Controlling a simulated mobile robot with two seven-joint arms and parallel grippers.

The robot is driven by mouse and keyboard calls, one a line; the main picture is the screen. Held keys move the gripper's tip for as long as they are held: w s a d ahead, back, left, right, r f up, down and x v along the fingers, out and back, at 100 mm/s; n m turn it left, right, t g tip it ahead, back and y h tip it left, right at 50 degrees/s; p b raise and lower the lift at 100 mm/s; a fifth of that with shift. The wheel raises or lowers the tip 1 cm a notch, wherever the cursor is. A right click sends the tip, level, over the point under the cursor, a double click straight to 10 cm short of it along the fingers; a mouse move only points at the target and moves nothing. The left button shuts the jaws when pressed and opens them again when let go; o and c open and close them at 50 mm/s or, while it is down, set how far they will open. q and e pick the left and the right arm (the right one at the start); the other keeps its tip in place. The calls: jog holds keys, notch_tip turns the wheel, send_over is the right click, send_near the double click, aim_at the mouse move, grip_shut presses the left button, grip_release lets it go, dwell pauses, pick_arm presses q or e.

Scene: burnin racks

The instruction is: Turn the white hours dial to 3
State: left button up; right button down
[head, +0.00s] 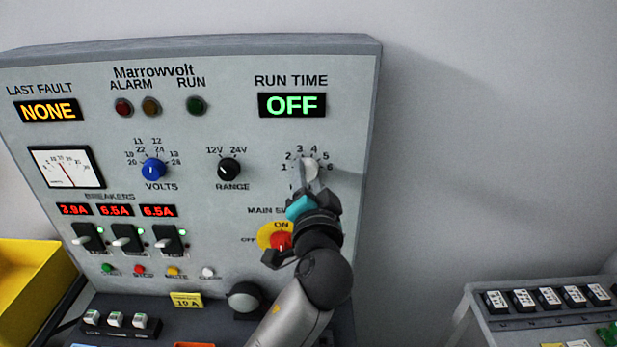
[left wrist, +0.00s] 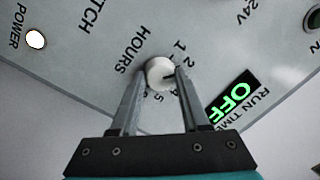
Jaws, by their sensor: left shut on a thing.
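The white hours dial (head: 310,168) is on the upright panel, below the RUN TIME display (head: 292,105), which reads OFF. My left gripper (head: 311,177) comes up from below and covers the dial's lower part and its label in the head view. In the left wrist view, its two fingers are on either side of the dial (left wrist: 160,73), shut on it. A short dark mark on the dial face runs toward the right finger. That finger hides part of the number scale, so I cannot tell the exact number it points to. My right gripper is not in view.
The red main switch (head: 281,242) on its yellow plate is just below my left gripper. The black range knob (head: 229,169) and blue volts knob (head: 153,170) are to the left. A yellow bin (head: 38,275) stands at far left, a rack (head: 480,305) at lower right.

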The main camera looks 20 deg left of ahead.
pick_arm(q)
jog(key=shift+m, duration=0.3)
grip_shut()
jog(key=shift+m+p, duration=0.95)
jog(key=shift+m, duration=0.25)
jog(key=shift+m+t+p, duration=0.3)
jog(key=shift+m+p, duration=0.75)
jog(key=shift+m, duration=1.05)
jog(key=o, duration=1.2)
grip_release()
jog(key=shift+c, duration=0.2)
jog(key=shift+f, duration=0.1)
